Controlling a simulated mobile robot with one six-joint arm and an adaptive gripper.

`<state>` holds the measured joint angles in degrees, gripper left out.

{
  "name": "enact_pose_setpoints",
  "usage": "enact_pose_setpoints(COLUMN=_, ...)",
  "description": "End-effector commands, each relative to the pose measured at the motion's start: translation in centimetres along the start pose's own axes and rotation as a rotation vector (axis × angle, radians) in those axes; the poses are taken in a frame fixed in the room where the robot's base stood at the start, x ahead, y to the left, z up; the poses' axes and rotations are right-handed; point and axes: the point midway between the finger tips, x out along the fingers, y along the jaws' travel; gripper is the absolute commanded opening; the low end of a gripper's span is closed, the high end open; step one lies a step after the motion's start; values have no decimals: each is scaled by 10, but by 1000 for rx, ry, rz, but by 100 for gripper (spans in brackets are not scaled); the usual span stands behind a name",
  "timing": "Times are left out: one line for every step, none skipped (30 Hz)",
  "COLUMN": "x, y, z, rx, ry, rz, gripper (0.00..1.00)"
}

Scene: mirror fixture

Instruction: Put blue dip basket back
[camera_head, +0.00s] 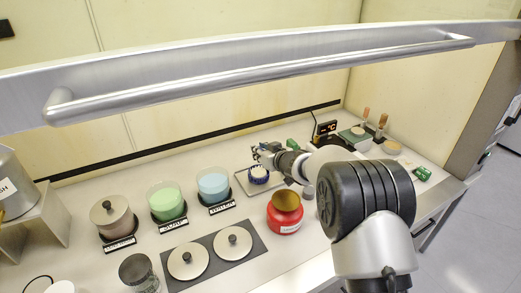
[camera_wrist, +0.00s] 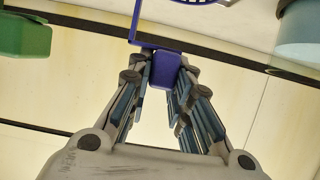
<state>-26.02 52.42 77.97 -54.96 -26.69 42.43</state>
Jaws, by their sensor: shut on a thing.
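The blue dip basket (camera_head: 259,176) shows small in the head view, at or just above a shallow metal tray (camera_head: 242,187). I cannot tell whether it touches the tray. My gripper (camera_head: 263,151) is at the basket's upper side. In the wrist view my gripper (camera_wrist: 163,68) is shut on the blue grip tab of the basket's handle (camera_wrist: 165,72). A thin blue rod runs from the tab toward the basket, of which only a slotted edge (camera_wrist: 203,2) shows at the top. My arm hides part of the bench to the right of the basket.
A beaker of blue liquid (camera_head: 213,186) and one of green liquid (camera_head: 167,203) stand left of the tray. A red jar (camera_head: 285,212) stands in front of it. A black device with a red display (camera_head: 326,129) is behind my arm. A metal rail crosses above the bench.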

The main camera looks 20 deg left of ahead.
Motion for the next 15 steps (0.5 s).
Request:
enact_pose_setpoints(x=0, y=0, z=-2, rx=0, ry=2, rz=0, gripper=0)
enact_pose_setpoints(x=0, y=0, z=-2, rx=0, ry=2, rz=0, gripper=0)
enact_pose_setpoints(x=0, y=0, z=-2, rx=0, ry=2, rz=0, gripper=0)
enact_pose_setpoints(x=0, y=0, z=-1, rx=0, ry=2, rz=0, gripper=0)
enact_pose_setpoints(x=0, y=0, z=-1, rx=0, ry=1, rz=0, gripper=0)
enact_pose_setpoints(x=0, y=0, z=1, rx=0, ry=1, rz=0, gripper=0)
enact_pose_setpoints(x=1, y=0, z=2, rx=0, ry=1, rz=0, gripper=0)
enact_pose_setpoints(x=1, y=0, z=2, rx=0, ry=1, rz=0, gripper=0)
enact_pose_setpoints(x=2, y=0, z=4, rx=0, ry=0, rz=0, gripper=20)
enact_pose_setpoints(x=1, y=0, z=3, rx=0, ry=0, rz=0, gripper=22)
enact_pose_setpoints(x=1, y=0, z=3, rx=0, ry=0, rz=0, gripper=24)
enact_pose_setpoints(x=1, y=0, z=3, rx=0, ry=0, rz=0, gripper=27)
enact_pose_setpoints(x=1, y=0, z=3, rx=0, ry=0, rz=0, gripper=29)
enact_pose_setpoints(x=1, y=0, z=3, rx=0, ry=0, rz=0, gripper=31)
enact_pose_setpoints(x=1, y=0, z=4, rx=0, ry=-1, rz=0, gripper=33)
